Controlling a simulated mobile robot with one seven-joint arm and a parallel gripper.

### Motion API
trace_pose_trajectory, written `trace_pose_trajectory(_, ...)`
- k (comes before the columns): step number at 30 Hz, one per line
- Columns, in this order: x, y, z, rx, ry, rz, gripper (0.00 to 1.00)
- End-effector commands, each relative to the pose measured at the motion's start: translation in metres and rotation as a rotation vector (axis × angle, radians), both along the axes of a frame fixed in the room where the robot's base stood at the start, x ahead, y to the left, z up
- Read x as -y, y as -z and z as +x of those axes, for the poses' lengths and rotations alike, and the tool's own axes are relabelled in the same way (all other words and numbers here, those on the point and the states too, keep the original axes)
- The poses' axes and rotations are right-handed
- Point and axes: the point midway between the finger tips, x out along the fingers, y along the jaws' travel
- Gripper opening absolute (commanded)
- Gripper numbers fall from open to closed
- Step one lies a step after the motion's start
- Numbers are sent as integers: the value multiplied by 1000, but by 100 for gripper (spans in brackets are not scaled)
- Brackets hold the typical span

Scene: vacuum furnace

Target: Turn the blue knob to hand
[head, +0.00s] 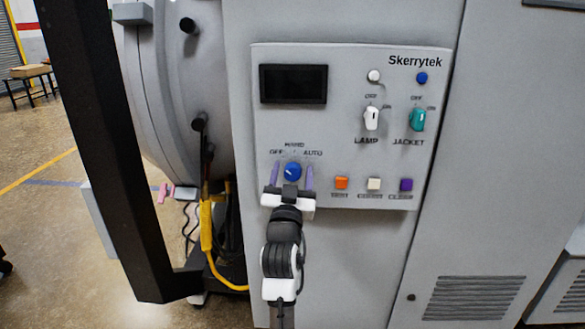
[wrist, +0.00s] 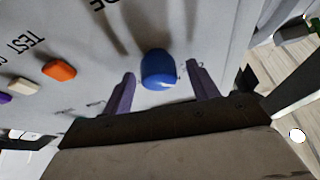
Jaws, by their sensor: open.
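The blue knob (head: 292,171) sits low on the left of the grey Skerrytek panel (head: 340,140), under the labels OFF, HAND and AUTO. Its pointer is too small to read. My gripper (head: 293,177) is open, with one purple finger on each side of the knob. In the wrist view the knob (wrist: 158,68) lies between the two fingertips of my gripper (wrist: 162,80), with a gap on both sides, wider on the right. The fingers do not appear to touch it.
Orange (head: 341,183), cream (head: 374,184) and purple (head: 406,185) buttons lie right of the knob. Above are a dark display (head: 293,84), a white LAMP switch (head: 371,118) and a teal JACKET switch (head: 417,120). A yellow cable (head: 207,225) hangs at left.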

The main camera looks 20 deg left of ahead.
Motion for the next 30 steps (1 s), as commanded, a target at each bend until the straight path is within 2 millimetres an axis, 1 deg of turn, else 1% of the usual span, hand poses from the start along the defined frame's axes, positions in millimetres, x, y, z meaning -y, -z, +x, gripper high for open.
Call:
trace_pose_trajectory(3,-1,-1,4,-1,0,0,59)
trace_pose_trajectory(10,-1,-1,4,-1,0,0,59)
trace_pose_trajectory(11,-1,-1,4,-1,0,0,57)
trace_pose_trajectory(18,-1,-1,4,-1,0,0,25)
trace_pose_trajectory(21,-1,-1,4,-1,0,0,15)
trace_pose_trajectory(30,-2,2,4,-11,-1,43,15)
